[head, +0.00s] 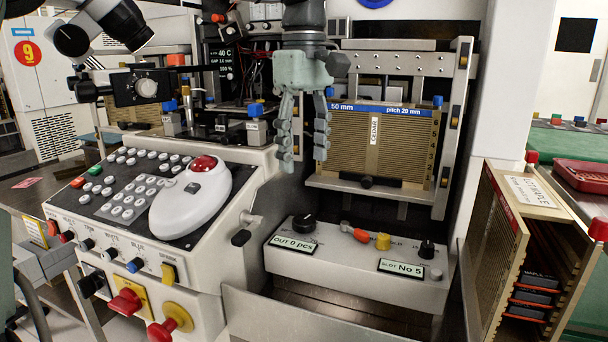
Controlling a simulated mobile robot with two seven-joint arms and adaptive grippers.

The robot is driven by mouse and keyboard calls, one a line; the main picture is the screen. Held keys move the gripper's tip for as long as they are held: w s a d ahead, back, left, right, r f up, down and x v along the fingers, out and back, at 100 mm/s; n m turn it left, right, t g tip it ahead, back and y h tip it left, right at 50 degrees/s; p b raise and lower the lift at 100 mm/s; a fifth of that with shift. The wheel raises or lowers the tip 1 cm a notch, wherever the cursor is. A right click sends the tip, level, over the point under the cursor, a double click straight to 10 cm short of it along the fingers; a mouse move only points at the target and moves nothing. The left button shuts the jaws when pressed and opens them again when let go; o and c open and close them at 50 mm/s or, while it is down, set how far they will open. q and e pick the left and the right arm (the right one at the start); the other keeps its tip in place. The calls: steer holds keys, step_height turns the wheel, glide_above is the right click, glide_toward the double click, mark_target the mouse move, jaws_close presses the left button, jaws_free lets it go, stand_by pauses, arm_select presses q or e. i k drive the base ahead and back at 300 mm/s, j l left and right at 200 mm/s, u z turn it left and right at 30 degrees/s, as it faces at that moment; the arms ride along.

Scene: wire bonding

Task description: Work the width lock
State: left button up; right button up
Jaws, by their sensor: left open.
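My left gripper (303,158) hangs fingers-down at the top centre, with its two grey fingers apart and nothing between them. It is in front of the left edge of the brown magazine (350,150), labelled CEDAR, with a blue "50 mm" strip on top. An orange-tipped lever (360,235) and a yellow knob (383,241) are on the panel (340,262) further below. No readable label shows which part is the width lock. My right gripper is not in view.
A keypad console (125,205) with a white mouse-like unit (192,203) and red button stands at left. Red and yellow knobs stick out of its front. A second magazine (500,240) stands at right. Open space lies between the fingers and the lower panel.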

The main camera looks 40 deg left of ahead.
mark_target(363, 237)
steer(key=k, duration=1.5)
